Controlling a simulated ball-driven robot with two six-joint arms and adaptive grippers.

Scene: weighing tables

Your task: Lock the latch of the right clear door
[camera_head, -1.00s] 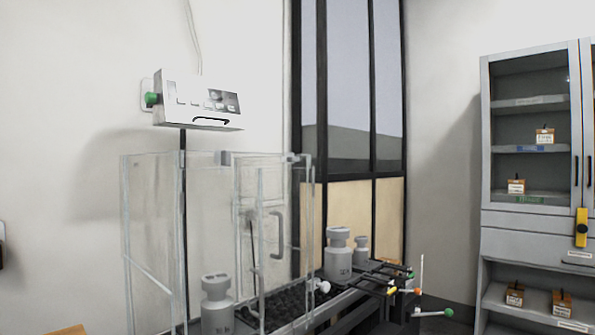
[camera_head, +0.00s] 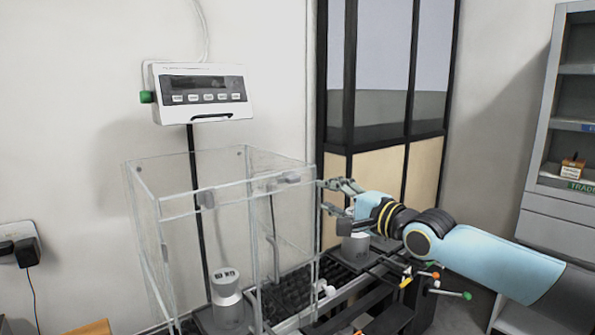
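The clear enclosure (camera_head: 160,215) stands on the table in the middle left. Its right clear door (camera_head: 290,235) appears at the enclosure's right front, and I cannot tell whether it is fully closed. A small grey fitting that looks like the latch (camera_head: 290,179) sits at the top edge of this side; its locked state is too small to tell. My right gripper (camera_head: 323,195) reaches in from the right. Its fingers are apart and empty, just beside the enclosure's upper right corner post. I cannot tell whether it touches. My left gripper is not in view.
A grey weight (camera_head: 227,302) stands at the enclosure's lower left, and another (camera_head: 354,245) is partly hidden behind my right arm. A weighing display (camera_head: 203,92) hangs above. Coloured knobs on rods (camera_head: 420,280) stick out below my arm. A cabinet (camera_head: 565,150) stands right.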

